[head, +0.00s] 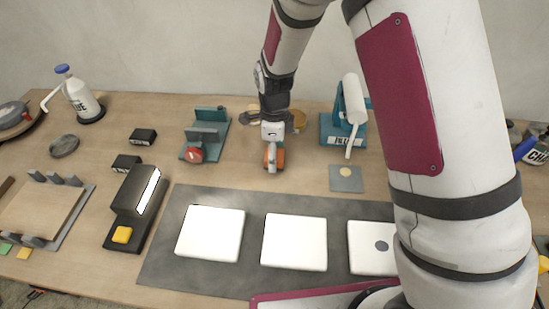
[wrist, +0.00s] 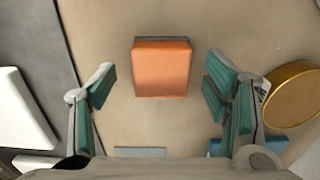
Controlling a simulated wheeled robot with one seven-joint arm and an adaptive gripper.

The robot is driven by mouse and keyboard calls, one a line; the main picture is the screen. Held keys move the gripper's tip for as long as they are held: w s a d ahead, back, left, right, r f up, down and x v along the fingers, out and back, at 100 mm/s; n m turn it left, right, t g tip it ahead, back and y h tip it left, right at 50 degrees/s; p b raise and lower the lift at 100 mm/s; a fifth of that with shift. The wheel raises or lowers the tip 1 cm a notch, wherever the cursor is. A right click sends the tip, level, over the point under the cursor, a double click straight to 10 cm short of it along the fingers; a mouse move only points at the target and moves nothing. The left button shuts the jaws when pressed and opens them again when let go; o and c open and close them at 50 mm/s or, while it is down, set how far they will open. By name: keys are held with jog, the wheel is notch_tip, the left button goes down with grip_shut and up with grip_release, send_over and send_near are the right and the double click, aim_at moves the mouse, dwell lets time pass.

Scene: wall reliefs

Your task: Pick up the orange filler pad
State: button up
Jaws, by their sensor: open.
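The orange filler pad (wrist: 162,70) is a small block with a flat orange face and a darker edge. It lies on the bare wooden table, near the middle of the wrist view. In the head view it shows as orange patches (head: 281,157), partly hidden behind my gripper (head: 272,160). In the wrist view my gripper (wrist: 160,82) is open, with one teal-padded finger on each side of the pad and clear gaps between. The fingers do not touch the pad. The exact height above it is hard to tell.
A grey mat (head: 165,250) with white panels (head: 294,242) lies in front. A teal stand (head: 205,135) is to the left, a blue stand with a white roller (head: 354,100) to the right. A gold round thing (wrist: 293,95) is near the right finger.

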jog(key=shift+w+f, duration=0.1)
jog(key=shift+f, duration=0.7)
jog(key=shift+c, duration=0.2)
jog(key=c, duration=1.2)
jog(key=shift+c, duration=0.2)
jog(key=shift+r, duration=0.1)
jog(key=shift+r, duration=0.5)
notch_tip(320, 180, up, 2)
jog(key=shift+r, duration=0.15)
jog(key=s+d, duration=0.1)
jog(key=s, duration=0.4)
jog(key=s+d+r, duration=0.1)
jog(key=s+d, duration=0.1)
jog(key=s, duration=0.3)
jog(key=s+d, duration=0.2)
jog(key=s, duration=0.3)
jog(key=shift+s+r, duration=0.15)
jog(key=shift+r, duration=0.1)
